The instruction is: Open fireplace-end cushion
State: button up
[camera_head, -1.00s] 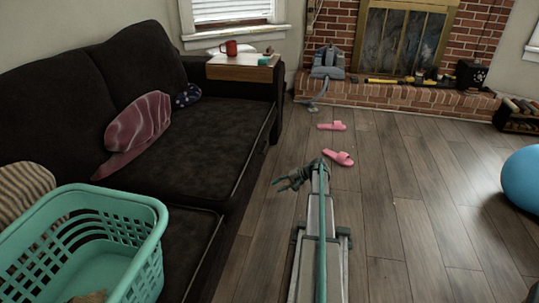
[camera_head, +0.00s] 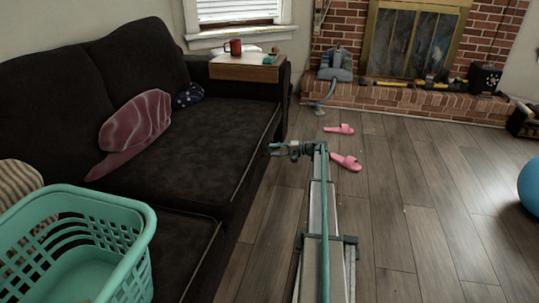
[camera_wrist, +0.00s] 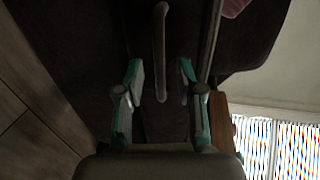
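The fireplace-end cushion (camera_head: 215,127) is the dark far seat of the black sofa, with a light line along its front edge. It lies flat, and a maroon pillow (camera_head: 135,122) rests at its left part. My gripper (camera_head: 274,150) is level beside the sofa's front side, pointing left at it. In the wrist view its two teal fingers (camera_wrist: 161,82) are apart with nothing between their tips. A grey, rounded handle-like bar (camera_wrist: 160,45) shows just beyond them against the dark sofa. I cannot tell how far off it is.
A green laundry basket (camera_head: 139,255) is on the near sofa seat. A wooden tray (camera_head: 238,71) with a red mug (camera_head: 234,46) sits on the far armrest. Pink slippers (camera_head: 345,162) lie on the floor right of my gripper. The floor at right is mostly clear.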

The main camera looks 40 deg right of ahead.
jog(key=shift+b+x, duration=0.35)
jog(key=shift+x, duration=1.05)
grip_shut()
